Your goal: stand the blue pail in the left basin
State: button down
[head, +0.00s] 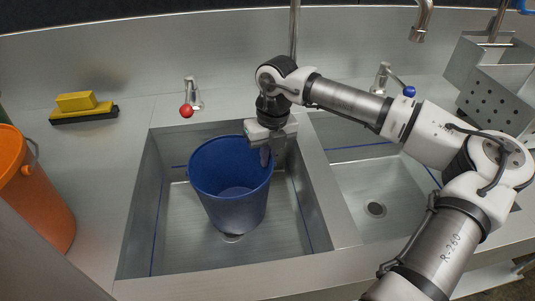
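The blue pail (231,205) is inside the left basin (135,215), mouth up and close to upright. Its lower end is just behind the left basin's drain (233,238), which it partly hides. I cannot tell whether its bottom touches the basin floor. My gripper (266,156) points down at the right side of the pail's rim. One finger shows against the inside of the rim; the other finger is not clearly seen. Whether the fingers are closed on the rim cannot be made out.
A red-knobbed tap (187,110) stands behind the left basin. The right basin (375,185) is empty, with a blue-knobbed tap (408,91) behind it. A perforated metal box (497,95) is at right.

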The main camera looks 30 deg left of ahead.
jog(key=shift+f, duration=0.2)
jog(key=c, duration=1.6)
grip_release()
jog(key=shift+c, duration=0.2)
jog(key=shift+r, duration=0.1)
jog(key=shift+r, duration=0.25)
notch_tip(320, 180, up, 12)
jog(key=b, duration=0.1)
jog(key=shift+w+d+f, duration=0.15)
jog(key=shift+w+d, duration=0.25)
jog(key=shift+w, duration=0.05)
